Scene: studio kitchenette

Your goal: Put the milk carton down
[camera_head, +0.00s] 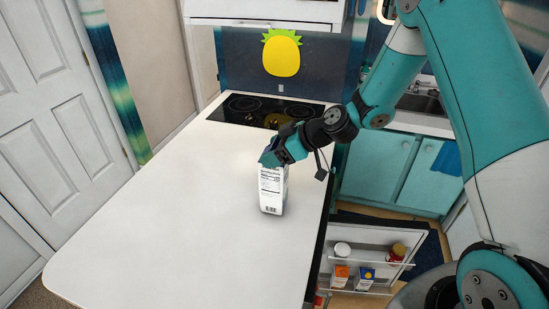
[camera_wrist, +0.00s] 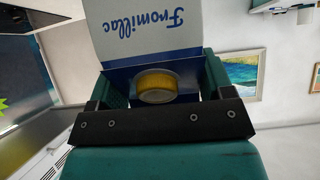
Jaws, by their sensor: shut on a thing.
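The milk carton (camera_head: 271,191) is a white box with printed text and a barcode. In the head view it stands upright at the right part of the white counter (camera_head: 185,215), and its bottom appears to be at the counter top; I cannot tell for certain that it touches. My gripper (camera_head: 274,162) is shut on its upper end from above. In the wrist view the carton (camera_wrist: 158,35) shows blue "Fromillac" lettering and a yellow cap between the two fingers (camera_wrist: 160,88). The fingers hide the carton's top in the head view.
A black cooktop (camera_head: 245,108) lies at the counter's far end. Below the counter's right edge, an open fridge door (camera_head: 370,255) holds several containers. Teal cabinets (camera_head: 375,165) and a sink (camera_head: 420,103) are at the back right. The counter's left and front are clear.

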